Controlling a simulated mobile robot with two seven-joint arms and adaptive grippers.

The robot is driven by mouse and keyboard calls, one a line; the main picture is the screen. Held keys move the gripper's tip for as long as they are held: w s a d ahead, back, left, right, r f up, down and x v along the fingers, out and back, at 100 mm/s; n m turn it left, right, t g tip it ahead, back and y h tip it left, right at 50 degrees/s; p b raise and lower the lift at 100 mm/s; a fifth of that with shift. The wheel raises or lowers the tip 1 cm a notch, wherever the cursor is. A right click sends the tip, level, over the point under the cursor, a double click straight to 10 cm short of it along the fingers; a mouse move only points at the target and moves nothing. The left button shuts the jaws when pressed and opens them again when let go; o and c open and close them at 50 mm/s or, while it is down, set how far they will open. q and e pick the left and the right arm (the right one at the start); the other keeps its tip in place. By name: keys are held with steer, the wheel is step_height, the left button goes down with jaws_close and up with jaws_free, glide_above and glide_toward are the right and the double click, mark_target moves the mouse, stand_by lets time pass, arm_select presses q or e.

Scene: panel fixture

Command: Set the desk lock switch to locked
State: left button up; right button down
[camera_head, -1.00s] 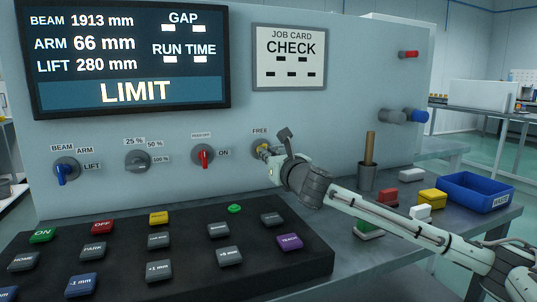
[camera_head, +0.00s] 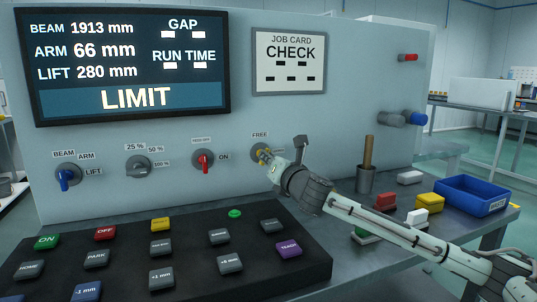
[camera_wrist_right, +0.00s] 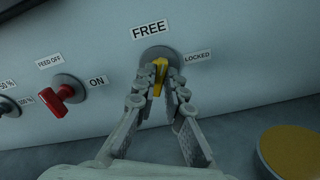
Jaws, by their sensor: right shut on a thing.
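The desk lock switch (camera_head: 263,151) is a yellow knob on a round grey base on the panel's front. In the right wrist view the yellow knob (camera_wrist_right: 160,68) stands nearly upright, with the label FREE above it and the label LOCKED (camera_wrist_right: 198,56) to its right. My right gripper (camera_head: 270,158) is at the switch, with its fingers (camera_wrist_right: 161,82) on both sides of the yellow knob, shut on it. The fingers cover the knob's sides, and its exact setting is hard to read. My left gripper is not in view.
A red feed switch (camera_wrist_right: 65,90) is left of the lock switch. Below is a black button panel (camera_head: 200,285). A grey cup (camera_head: 365,180) with a wooden handle, loose blocks and a blue bin (camera_head: 470,195) lie to the right. The display (camera_head: 130,65) reads LIMIT.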

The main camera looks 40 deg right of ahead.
arm_select(q)
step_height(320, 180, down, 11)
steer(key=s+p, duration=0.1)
steer(key=p, duration=0.3)
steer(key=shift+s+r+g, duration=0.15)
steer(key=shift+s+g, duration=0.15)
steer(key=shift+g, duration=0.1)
arm_select(e)
steer(key=shift+d+f+m, duration=0.1)
steer(key=shift+f+m, duration=0.05)
steer(key=shift+m, duration=3)
steer(key=shift+f+m, duration=0.1)
steer(key=shift+m, duration=3.05)
steer(key=c, duration=1.6)
jaws_free()
steer(key=shift+s, duration=0.1)
